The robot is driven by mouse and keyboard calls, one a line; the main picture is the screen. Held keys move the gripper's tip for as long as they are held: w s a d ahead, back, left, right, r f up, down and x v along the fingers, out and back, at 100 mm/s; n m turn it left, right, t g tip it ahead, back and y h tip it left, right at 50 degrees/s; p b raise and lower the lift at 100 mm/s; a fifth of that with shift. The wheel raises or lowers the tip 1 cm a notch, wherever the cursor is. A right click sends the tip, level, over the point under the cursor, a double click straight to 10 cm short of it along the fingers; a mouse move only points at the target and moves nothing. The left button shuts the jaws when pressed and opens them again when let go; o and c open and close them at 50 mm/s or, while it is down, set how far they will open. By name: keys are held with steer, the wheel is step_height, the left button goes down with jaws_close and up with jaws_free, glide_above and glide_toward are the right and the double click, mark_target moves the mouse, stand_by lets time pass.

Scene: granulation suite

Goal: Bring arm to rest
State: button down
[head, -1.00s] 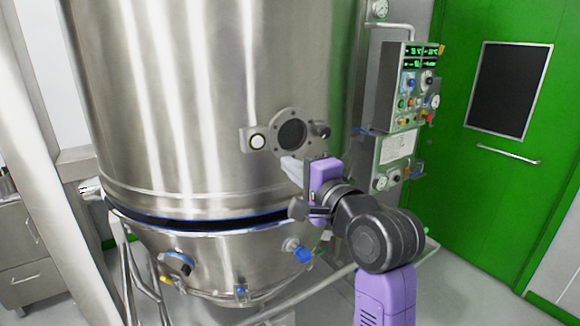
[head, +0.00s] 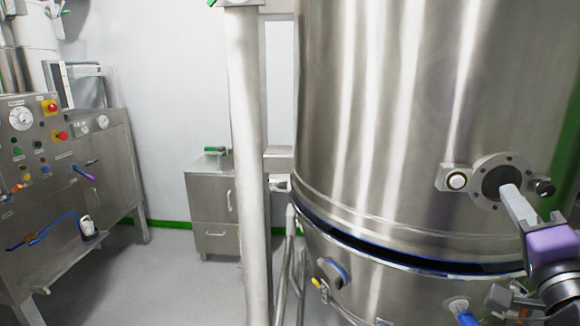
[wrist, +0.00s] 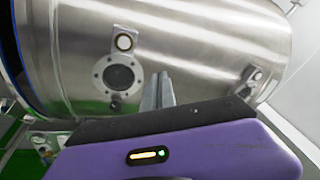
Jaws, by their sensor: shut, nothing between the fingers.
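My gripper (head: 509,190) is at the right edge of the head view, its grey fingers pointing up and left from the purple wrist. In that view its tips overlap the round port (head: 489,184) on the large steel vessel (head: 390,110). In the wrist view my gripper (wrist: 160,78) shows two fingers close together, shut and empty. There the port (wrist: 118,76) lies left of the fingertips, with bare vessel wall (wrist: 205,50) behind them. I cannot tell how far the fingers are from the wall. Most of my arm is outside the head view.
A control console (head: 60,170) with buttons and a blue hose stands at the far left. A small steel cabinet (head: 213,210) stands by the back wall. A white column (head: 248,150) rises left of the vessel. Grey floor (head: 150,275) is clear between console and column.

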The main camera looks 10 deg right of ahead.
steer(key=s+a+f+n+y, duration=0.3)
steer(key=s+a+f+n, duration=0.2)
steer(key=a+f+n, duration=0.3)
steer(key=s+a+f+n+y, duration=0.2)
steer(key=s+a+f+n, duration=0.35)
steer(key=f, duration=0.35)
steer(key=s+a+f+n+g+y, duration=0.1)
steer(key=s+a+f+g, duration=0.1)
steer(key=s+a+f, duration=0.2)
steer(key=s+a+f+n+g+y, duration=0.2)
steer(key=s+a+f, duration=0.3)
steer(key=s+f, duration=0.5)
steer(key=s, duration=0.6)
steer(key=shift+s+f+g, duration=0.25)
steer(key=shift+g, duration=0.15)
